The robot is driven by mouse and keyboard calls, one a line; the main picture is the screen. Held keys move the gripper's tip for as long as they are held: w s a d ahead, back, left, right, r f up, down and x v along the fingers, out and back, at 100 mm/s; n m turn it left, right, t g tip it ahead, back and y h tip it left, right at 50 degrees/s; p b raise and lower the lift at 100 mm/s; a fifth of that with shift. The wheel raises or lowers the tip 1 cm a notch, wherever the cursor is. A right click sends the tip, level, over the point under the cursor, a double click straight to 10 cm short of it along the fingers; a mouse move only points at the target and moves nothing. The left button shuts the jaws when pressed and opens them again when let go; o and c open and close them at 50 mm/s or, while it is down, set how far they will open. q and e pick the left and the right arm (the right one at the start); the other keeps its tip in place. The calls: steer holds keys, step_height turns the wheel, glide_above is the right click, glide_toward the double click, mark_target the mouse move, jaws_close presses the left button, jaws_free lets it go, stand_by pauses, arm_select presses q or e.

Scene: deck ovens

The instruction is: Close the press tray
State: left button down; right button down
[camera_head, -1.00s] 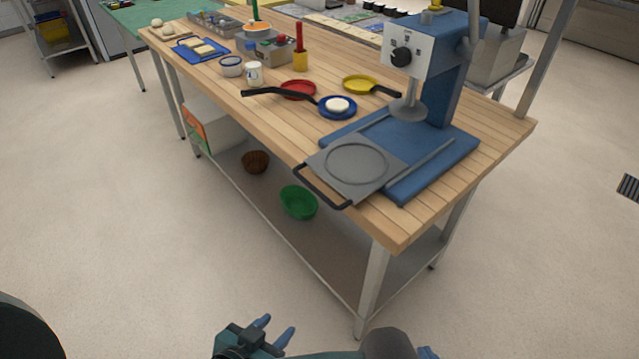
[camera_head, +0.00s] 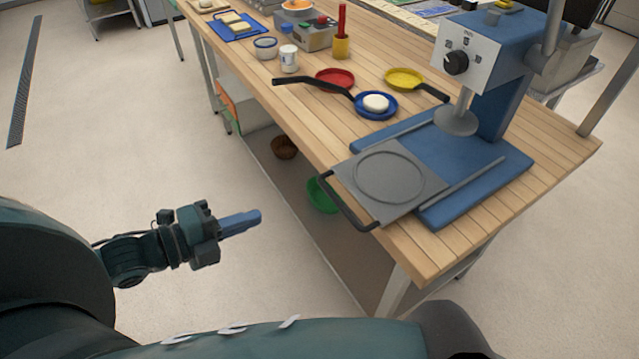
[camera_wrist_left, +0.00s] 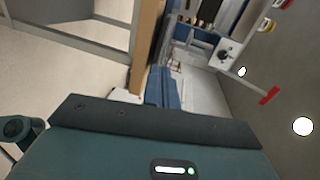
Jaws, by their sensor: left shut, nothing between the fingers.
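The press (camera_head: 488,60) is blue with a light front panel and a black knob, and its blue base (camera_head: 480,160) lies on the near right part of the wooden table. The grey press tray (camera_head: 380,182) is slid out toward the table's front edge, with its dark handle (camera_head: 345,200) past that edge. My left gripper (camera_head: 258,214) is shut and empty, in the air left of the tray handle and apart from it. Its shut blue fingers (camera_wrist_left: 165,88) show in the left wrist view. My right gripper is not seen.
A blue pan (camera_head: 365,106) with a white round item, a red pan (camera_head: 335,78) and a yellow pan (camera_head: 405,77) lie left of the press. A green bowl (camera_head: 322,195) sits on the lower shelf. The floor (camera_head: 110,120) left of the table is clear.

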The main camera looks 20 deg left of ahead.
arm_select(q)
steer(key=b, duration=0.1)
glide_toward(327, 193)
steer(key=x, duration=0.6)
steer(key=shift+r, duration=0.1)
steer(key=shift+w+d+f, duration=0.2)
steer(key=shift+w+d, duration=0.1)
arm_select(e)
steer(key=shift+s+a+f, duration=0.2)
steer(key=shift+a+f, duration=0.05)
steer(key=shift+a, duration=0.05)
